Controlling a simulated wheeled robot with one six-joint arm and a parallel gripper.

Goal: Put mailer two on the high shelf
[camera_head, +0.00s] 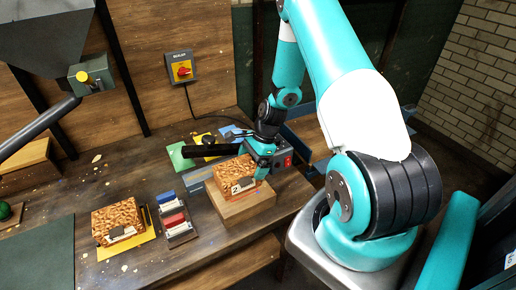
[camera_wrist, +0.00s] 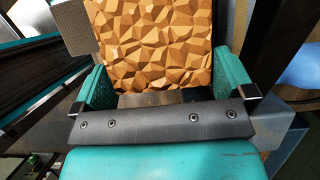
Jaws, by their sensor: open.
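Mailer two (camera_head: 229,173), a brown faceted box with a label marked "2", sits on a wooden block (camera_head: 246,208) on the workbench. My gripper (camera_head: 260,168) is at its right end, low over the block. In the wrist view my gripper (camera_wrist: 165,82) is open, with one teal finger at each side of the faceted box (camera_wrist: 155,45). Whether either finger touches it I cannot tell. I cannot make out with certainty which surface is the high shelf.
A second faceted box (camera_head: 117,217) lies on a yellow sheet (camera_head: 128,245) at the left. A rack with blue and red items (camera_head: 174,217) stands between the boxes. A sealer switch (camera_head: 182,70) is on the back wall. A grey hopper (camera_head: 45,35) hangs at upper left.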

